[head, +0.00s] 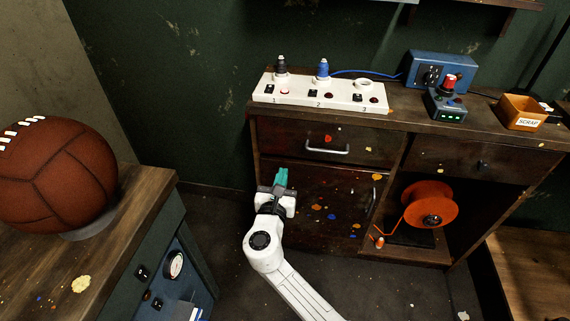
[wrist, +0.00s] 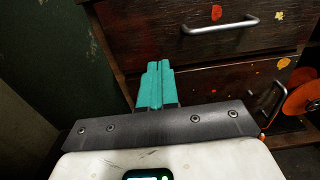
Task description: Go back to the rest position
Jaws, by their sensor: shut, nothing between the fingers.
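My gripper (head: 281,178) has teal fingers and is on the end of my white arm, in front of the dark wooden cabinet (head: 290,160). In the wrist view my gripper (wrist: 156,84) shows its teal fingers together with nothing between them. They point toward the cabinet front, below a drawer with a metal handle (wrist: 220,24). No object is held.
A brown leather ball (head: 58,175) rests on the left bench (head: 125,205). On the cabinet stand a white numbered socket strip (head: 320,97), a blue box (head: 440,70), a red-knobbed control (head: 447,100) and a scrap bin (head: 522,112). An orange reel (head: 428,204) sits in the open shelf.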

